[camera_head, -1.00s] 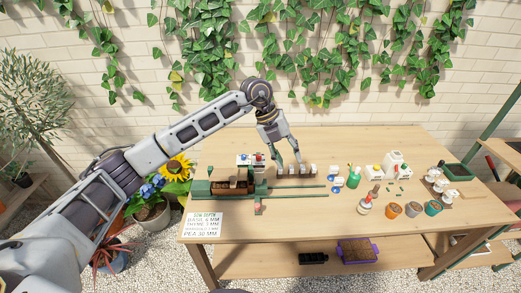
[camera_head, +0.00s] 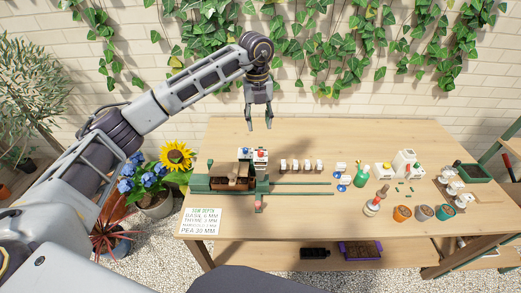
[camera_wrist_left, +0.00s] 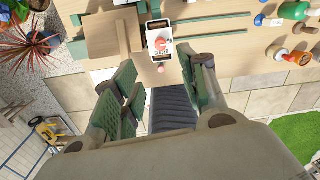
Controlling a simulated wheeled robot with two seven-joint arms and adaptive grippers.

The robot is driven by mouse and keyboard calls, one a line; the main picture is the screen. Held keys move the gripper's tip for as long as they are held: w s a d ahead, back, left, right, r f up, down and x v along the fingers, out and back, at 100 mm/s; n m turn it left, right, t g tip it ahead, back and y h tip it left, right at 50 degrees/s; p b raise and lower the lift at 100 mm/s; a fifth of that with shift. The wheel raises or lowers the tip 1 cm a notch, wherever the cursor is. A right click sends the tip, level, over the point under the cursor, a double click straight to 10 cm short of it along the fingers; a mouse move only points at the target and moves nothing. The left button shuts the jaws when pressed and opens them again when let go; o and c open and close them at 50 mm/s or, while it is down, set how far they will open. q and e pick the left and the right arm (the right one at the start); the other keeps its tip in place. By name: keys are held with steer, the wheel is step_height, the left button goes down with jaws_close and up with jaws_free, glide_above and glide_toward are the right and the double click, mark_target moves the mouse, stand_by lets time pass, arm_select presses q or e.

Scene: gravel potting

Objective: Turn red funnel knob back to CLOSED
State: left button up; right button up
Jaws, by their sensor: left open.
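The red knob (camera_head: 262,152) sits on the front of a small white funnel unit at the back of the table, beside a similar unit with a blue knob (camera_head: 243,151). In the left wrist view the red knob (camera_wrist_left: 161,44) shows on its white face with a label too small to read. My left gripper (camera_head: 259,124) is open and empty, above and behind the red knob and apart from it. In the wrist view its fingers (camera_wrist_left: 157,66) are spread below the white unit. The knob's exact setting cannot be told. My right gripper is not in view.
A green-railed planter rig (camera_head: 231,176) stands just in front of the funnels. White-topped pieces (camera_head: 301,165) stand in a row to the right, with a green bottle (camera_head: 361,175) farther right. A sowing-depth card (camera_head: 201,221) lies front left.

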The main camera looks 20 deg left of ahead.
mark_target(260, 151)
arm_select(q)
steer(key=f+p, duration=0.1)
steer(key=f, duration=0.6)
steer(key=f+p, duration=0.2)
steer(key=f, duration=0.4)
steer(key=shift+w+d+f, duration=0.1)
steer(key=shift+d+f, duration=0.1)
steer(key=shift+f, duration=0.2)
jaws_close()
